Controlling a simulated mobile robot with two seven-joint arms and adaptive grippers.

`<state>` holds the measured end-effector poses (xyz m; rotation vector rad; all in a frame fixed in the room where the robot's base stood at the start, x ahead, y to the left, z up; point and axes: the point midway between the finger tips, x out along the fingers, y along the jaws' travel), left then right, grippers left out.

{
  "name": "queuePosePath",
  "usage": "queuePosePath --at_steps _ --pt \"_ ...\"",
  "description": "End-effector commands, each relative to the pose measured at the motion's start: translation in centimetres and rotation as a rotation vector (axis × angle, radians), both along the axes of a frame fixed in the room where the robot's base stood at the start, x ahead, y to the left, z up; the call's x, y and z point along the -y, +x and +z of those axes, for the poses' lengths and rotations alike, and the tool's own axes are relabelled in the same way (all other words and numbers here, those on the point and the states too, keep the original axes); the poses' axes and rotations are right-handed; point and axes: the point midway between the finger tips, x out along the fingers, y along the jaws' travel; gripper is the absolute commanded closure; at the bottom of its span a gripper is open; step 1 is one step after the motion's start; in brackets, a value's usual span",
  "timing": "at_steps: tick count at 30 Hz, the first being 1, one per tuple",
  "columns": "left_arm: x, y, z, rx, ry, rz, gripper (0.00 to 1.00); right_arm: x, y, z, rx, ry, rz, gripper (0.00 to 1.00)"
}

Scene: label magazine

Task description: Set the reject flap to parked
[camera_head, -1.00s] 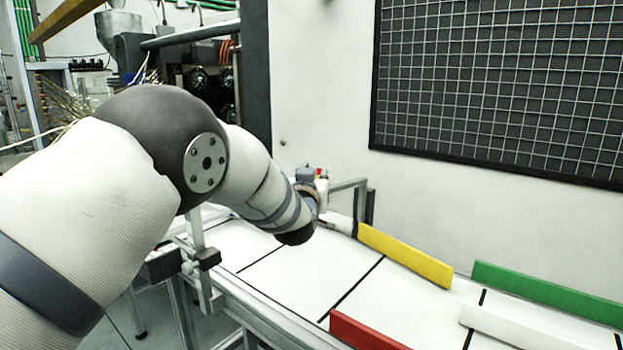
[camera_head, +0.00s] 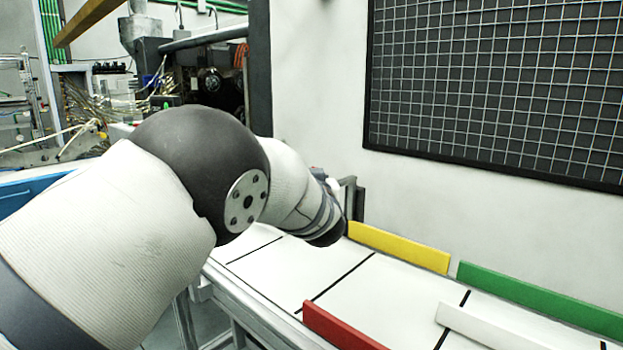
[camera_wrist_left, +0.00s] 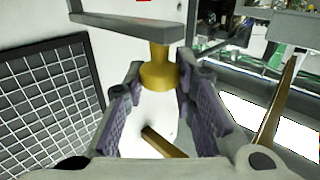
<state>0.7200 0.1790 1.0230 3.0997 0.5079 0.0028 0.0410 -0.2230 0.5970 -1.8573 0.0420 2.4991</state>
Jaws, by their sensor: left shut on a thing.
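My left gripper (camera_wrist_left: 160,100) has its two purple-grey padded fingers on either side of a brass-coloured knob (camera_wrist_left: 158,72) in the left wrist view, and it is shut on this knob. The knob hangs from a grey bar (camera_wrist_left: 115,27) that runs across the top of that view. In the head view my left arm reaches to the far end of the white surface, and its wrist hides the gripper and knob. I cannot tell which part is the reject flap. My right gripper is in neither view.
The white surface (camera_head: 275,270) carries black lines. A yellow board (camera_head: 400,247) and a green board (camera_head: 540,300) stand along its wall side. A red board (camera_head: 340,325) and a white bar (camera_head: 485,328) are nearer. A dark grid panel (camera_head: 495,90) is on the wall.

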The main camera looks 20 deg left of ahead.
Motion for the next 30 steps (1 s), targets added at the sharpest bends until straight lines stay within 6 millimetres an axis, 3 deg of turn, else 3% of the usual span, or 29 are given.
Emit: queuePosePath --at_steps 10,11,13,23,26,30 --pt "0.3 0.0 -0.4 -0.007 -0.001 -0.004 1.0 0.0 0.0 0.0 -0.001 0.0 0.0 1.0" --pt "0.3 0.0 -0.4 -0.008 -0.002 -0.004 0.71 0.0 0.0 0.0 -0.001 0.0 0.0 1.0" --pt "0.3 0.0 -0.4 -0.007 -0.001 -0.004 0.56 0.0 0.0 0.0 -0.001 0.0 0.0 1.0" --pt "0.2 -0.2 -0.1 -0.003 -0.001 -0.002 0.56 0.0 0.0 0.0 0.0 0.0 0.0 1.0" --pt "0.7 -1.5 -0.1 -0.003 0.001 -0.003 0.56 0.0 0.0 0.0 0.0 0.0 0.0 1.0" --pt "1.8 -4.8 0.0 -0.004 0.004 -0.004 0.56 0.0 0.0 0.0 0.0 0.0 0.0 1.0"
